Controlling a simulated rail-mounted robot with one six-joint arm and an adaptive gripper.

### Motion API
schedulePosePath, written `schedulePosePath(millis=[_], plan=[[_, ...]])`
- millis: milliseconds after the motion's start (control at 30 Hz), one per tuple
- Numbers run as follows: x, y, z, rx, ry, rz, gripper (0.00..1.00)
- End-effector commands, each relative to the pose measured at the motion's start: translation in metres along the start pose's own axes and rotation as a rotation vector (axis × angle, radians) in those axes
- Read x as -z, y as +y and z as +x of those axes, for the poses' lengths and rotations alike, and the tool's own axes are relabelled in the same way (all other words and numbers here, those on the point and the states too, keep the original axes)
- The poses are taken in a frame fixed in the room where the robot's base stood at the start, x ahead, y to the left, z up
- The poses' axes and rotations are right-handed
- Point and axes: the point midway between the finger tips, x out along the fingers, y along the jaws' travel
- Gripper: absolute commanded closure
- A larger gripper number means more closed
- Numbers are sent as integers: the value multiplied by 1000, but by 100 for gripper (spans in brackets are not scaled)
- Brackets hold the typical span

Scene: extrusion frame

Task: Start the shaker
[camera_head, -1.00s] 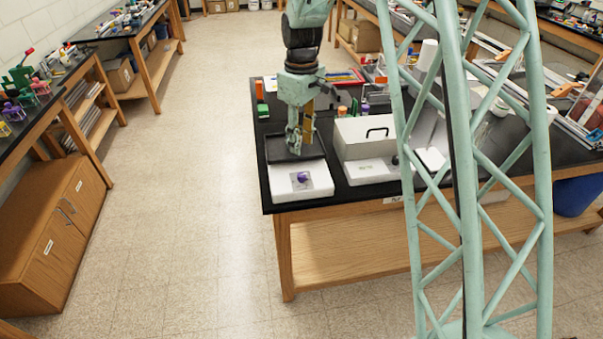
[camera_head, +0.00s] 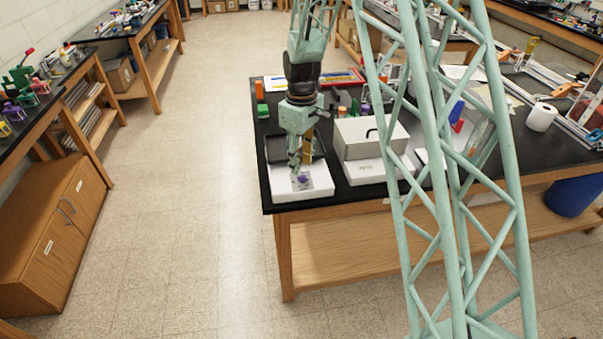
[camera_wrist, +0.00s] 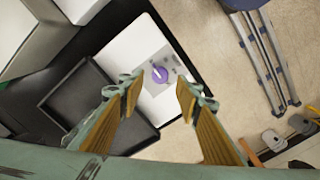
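The shaker (camera_head: 313,190) is a low white box with a dark tray behind it, at the front left corner of the black table. A purple knob (camera_wrist: 159,74) sits on a grey panel on its white front part. In the wrist view the knob lies beyond and between the two fingers of my gripper (camera_wrist: 158,92), which stand apart with nothing between them. In the head view my gripper (camera_head: 297,176) points down just above the panel and partly hides the knob. I cannot tell whether it touches the knob.
Bottles and a red-framed tray (camera_head: 343,78) lie farther back. The table's front edge is close to the shaker. My lattice column hides part of the table.

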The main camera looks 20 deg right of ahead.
Motion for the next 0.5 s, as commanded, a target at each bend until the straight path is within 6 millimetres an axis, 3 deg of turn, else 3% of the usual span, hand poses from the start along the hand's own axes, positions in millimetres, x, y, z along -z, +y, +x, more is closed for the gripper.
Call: schedulePosePath(millis=[200, 500], plan=[[-1, 0, 25, 1, -2, 0, 69], [0, 0, 45, 1, -1, 0, 69]])
